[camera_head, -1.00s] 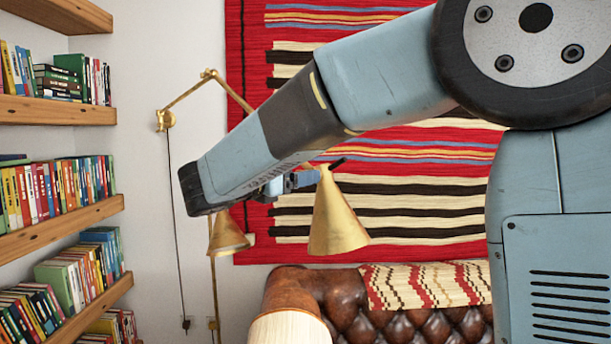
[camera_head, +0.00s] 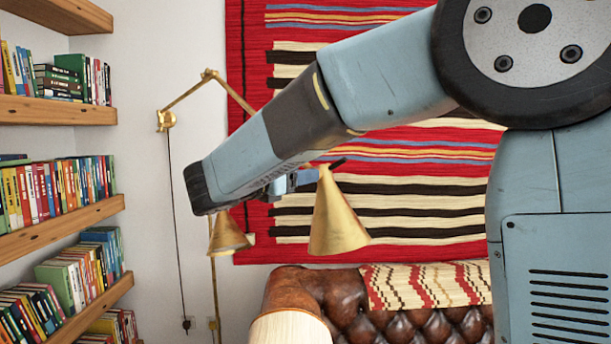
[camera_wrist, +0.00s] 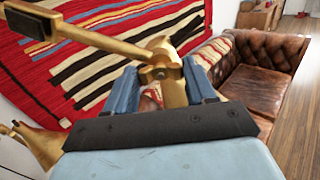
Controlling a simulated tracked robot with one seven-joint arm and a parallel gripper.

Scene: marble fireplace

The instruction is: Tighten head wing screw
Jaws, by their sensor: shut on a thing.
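A brass lamp head (camera_head: 337,218) with a cone shade hangs at the centre of the head view. My gripper (camera_head: 303,180) is at its upper end, mostly behind my wrist there. In the wrist view, my gripper (camera_wrist: 161,72) has its two blue fingers on either side of a brass joint. A brass knob-like piece (camera_wrist: 158,66), which looks like the wing screw, sits between them. My gripper is shut on it, though the contact is partly hidden. A brass bar with a dark end (camera_wrist: 30,25) runs from this joint to the upper left.
A second brass shade (camera_head: 228,236) hangs below my wrist. A jointed brass lamp arm (camera_head: 186,95) stands off the wall at left. Bookshelves (camera_head: 60,110) are at far left. A brown leather sofa (camera_head: 400,318) stands below, and a striped red rug (camera_head: 400,215) hangs behind.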

